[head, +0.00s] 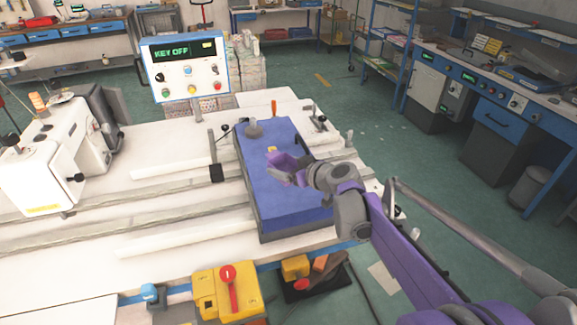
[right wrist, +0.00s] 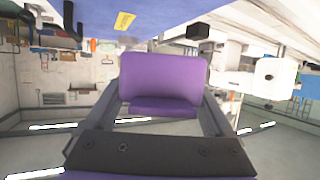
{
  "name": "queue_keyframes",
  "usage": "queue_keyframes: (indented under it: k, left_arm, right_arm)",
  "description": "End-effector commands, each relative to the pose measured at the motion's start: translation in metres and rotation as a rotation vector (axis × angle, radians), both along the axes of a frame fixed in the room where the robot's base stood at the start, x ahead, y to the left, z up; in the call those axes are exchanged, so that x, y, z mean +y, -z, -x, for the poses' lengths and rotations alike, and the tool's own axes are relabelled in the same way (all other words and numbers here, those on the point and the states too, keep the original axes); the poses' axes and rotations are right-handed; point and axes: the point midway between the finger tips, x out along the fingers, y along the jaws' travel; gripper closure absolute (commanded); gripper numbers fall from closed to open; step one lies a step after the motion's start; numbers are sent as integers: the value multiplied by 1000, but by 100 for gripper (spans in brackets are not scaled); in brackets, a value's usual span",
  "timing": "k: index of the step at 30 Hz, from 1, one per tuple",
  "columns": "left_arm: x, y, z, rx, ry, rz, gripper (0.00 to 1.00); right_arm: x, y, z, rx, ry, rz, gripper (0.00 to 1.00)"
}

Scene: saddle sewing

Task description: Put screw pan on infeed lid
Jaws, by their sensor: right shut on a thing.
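My right gripper (head: 284,170) is shut, reaching in from the right above the blue lid. Between its grey fingers (right wrist: 163,112) is a purple piece (right wrist: 162,78) with a raised panel and a lower lip, which looks like the screw pan. In the head view it is small and partly hidden by the gripper. The infeed lid seems to be the flat blue top (head: 280,200) of the long box on the white table; it also shows along the top of the right wrist view (right wrist: 85,14). Whether the pan touches the lid cannot be told. My left gripper is not in view.
A grey round knob (head: 254,130) stands at the lid's far end, near a yellow label (head: 272,149). White rails (head: 172,172) run left of the box. A sewing machine (head: 45,165) stands at left, a control panel (head: 187,68) behind, and a yellow switch box (head: 228,292) in front.

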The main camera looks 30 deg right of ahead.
Motion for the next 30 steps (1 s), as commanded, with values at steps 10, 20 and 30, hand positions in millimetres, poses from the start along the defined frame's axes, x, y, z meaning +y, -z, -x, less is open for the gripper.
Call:
queue_keyframes:
  k: [10,20,30]
  left_arm:
    - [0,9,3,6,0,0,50]
    - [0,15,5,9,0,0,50]
    - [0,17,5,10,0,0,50]
  right_arm:
    - [0,46,0,0,-1,0,69]
    - [1,79,0,0,-1,0,69]
    - [1,81,0,0,-1,0,6]
